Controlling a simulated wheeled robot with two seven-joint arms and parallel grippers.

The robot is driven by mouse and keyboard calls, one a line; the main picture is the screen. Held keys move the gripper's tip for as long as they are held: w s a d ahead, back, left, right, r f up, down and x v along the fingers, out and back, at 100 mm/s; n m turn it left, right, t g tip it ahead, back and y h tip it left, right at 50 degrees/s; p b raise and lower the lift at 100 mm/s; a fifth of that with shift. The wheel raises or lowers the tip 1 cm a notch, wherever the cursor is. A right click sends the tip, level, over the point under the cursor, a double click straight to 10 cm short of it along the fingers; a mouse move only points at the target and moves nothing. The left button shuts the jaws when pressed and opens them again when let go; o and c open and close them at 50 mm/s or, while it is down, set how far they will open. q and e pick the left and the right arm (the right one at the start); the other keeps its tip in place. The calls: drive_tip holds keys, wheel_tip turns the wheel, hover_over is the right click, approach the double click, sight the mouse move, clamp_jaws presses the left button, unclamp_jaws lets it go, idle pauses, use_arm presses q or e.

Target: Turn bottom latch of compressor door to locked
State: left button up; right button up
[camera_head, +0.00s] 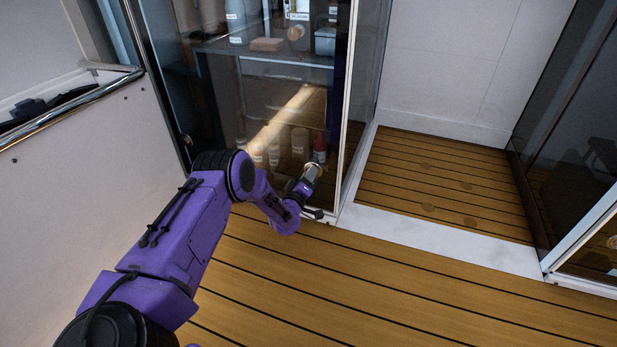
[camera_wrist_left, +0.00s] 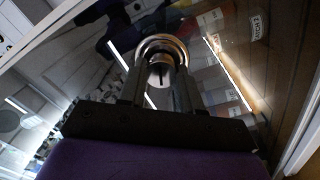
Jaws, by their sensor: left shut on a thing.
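The compressor door (camera_head: 346,110) is a dark glass door with a pale metal edge, standing shut-looking in the middle of the head view. Its bottom latch (camera_wrist_left: 160,52), a round shiny metal piece with a dark slot, shows in the left wrist view. My left gripper (camera_wrist_left: 160,76) is shut on the latch, with a finger on each side of it. In the head view my left gripper (camera_head: 308,182) is low at the door's right edge, and the fingers and latch are small there. The latch's exact turn is hard to tell. My right gripper is not in view.
Behind the glass are a shelf (camera_head: 270,57) with containers and several bottles (camera_head: 299,143) lower down. A metal rail (camera_head: 75,105) and white panel stand at the left. The wooden plank floor (camera_head: 400,285) is clear. Another glass panel (camera_head: 580,130) stands at the right.

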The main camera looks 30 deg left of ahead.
use_arm(q)
drive_tip(key=shift+a+f+n, duration=0.1)
drive_tip(key=shift+n, duration=2)
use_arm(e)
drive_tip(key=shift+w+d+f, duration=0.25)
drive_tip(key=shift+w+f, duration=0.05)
use_arm(q)
drive_tip(key=o, duration=1)
drive_tip(key=shift+o, duration=0.2)
drive_tip(key=p+v, duration=0.5)
drive_tip(key=v, duration=0.5)
drive_tip(key=shift+s, duration=0.35)
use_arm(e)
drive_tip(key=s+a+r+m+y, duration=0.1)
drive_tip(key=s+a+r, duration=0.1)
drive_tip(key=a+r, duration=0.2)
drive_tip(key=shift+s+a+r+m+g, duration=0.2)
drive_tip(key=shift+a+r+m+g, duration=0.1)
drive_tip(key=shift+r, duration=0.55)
